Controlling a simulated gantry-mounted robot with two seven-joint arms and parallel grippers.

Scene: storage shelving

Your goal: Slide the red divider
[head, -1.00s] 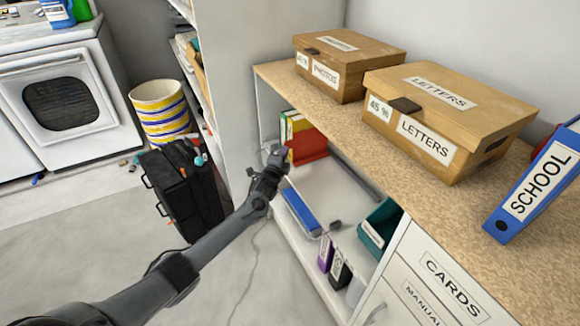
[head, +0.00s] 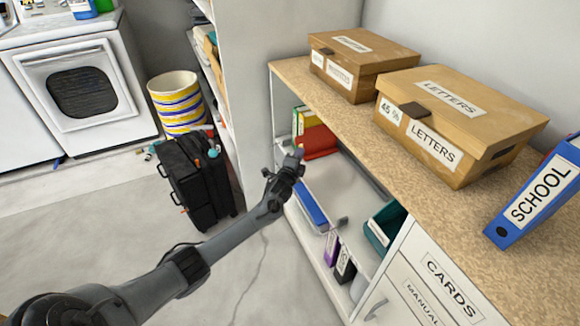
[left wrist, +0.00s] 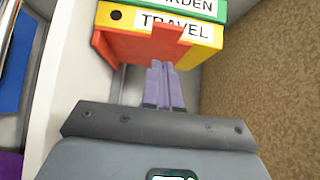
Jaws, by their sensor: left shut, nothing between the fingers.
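The red divider (head: 318,143) stands in the open lower shelf of the cabinet, in front of the binders. In the left wrist view the red divider (left wrist: 140,48) shows its face and a raised tab, close before the fingertips. My left gripper (head: 297,156) is at the shelf's open front, just below and left of the divider in the head view. Its purple-grey fingers (left wrist: 160,66) are shut together with nothing between them. Whether the tips touch the divider I cannot tell. My right gripper is not in view.
A yellow TRAVEL binder (left wrist: 205,34) and a green GARDEN binder (left wrist: 215,7) stand behind the divider. A blue binder (head: 312,209) and a teal holder (head: 381,232) are further along the shelf. The shelf floor between is mostly clear. The counter (head: 345,133) overhangs above.

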